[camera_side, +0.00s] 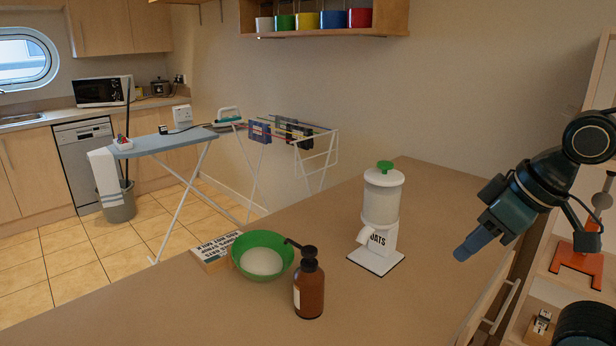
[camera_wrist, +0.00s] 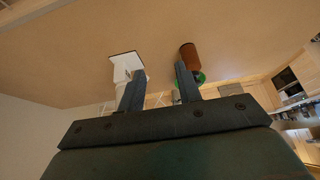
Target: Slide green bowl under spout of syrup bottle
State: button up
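The green bowl (camera_side: 275,240) stands on the brown counter in the side view, with something pale inside. The syrup bottle (camera_side: 309,290) is brown with a dark pump and stands upright just right of and nearer than the bowl. Its spout points left and overlaps the bowl's right rim in the picture; I cannot tell whether it is directly above the bowl. My gripper (camera_side: 465,250) is in the air at the right, well away from both. In the wrist view my gripper (camera_wrist: 160,69) has its fingers apart with nothing held. The bottle (camera_wrist: 189,56) and part of the bowl (camera_wrist: 201,77) show beyond the right finger.
A white oats dispenser (camera_side: 381,205) with a green knob stands between my gripper and the bottle. A book or box with lettering (camera_side: 212,250) lies left of the bowl. The counter (camera_side: 410,300) in front of the dispenser is clear. An open drawer (camera_side: 490,300) is at the right edge.

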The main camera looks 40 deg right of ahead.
jog(key=shift+w, duration=0.1)
jog(key=c, duration=0.6)
jog(key=shift+w+r, duration=0.2)
jog(key=shift+r, duration=0.05)
grip_shut()
jog(key=w+a+r, duration=0.1)
jog(key=w+r, duration=0.3)
jog(key=w, duration=0.9)
jog(key=w+a+r, duration=0.2)
jog(key=w+r, duration=0.2)
jog(key=w, duration=0.9)
jog(key=w+a+f, duration=0.2)
jog(key=w+f, duration=0.2)
jog(key=w, duration=0.4)
jog(key=w+a+f+g, duration=0.1)
jog(key=w+a+f, duration=0.1)
jog(key=w+f, duration=0.3)
jog(key=w+a+f, duration=0.2)
jog(key=w+f, duration=0.3)
jog(key=w, duration=0.5)
jog(key=shift+w+a+f+g, duration=0.2)
jog(key=shift+w+g, duration=0.15)
jog(key=shift+g, duration=0.05)
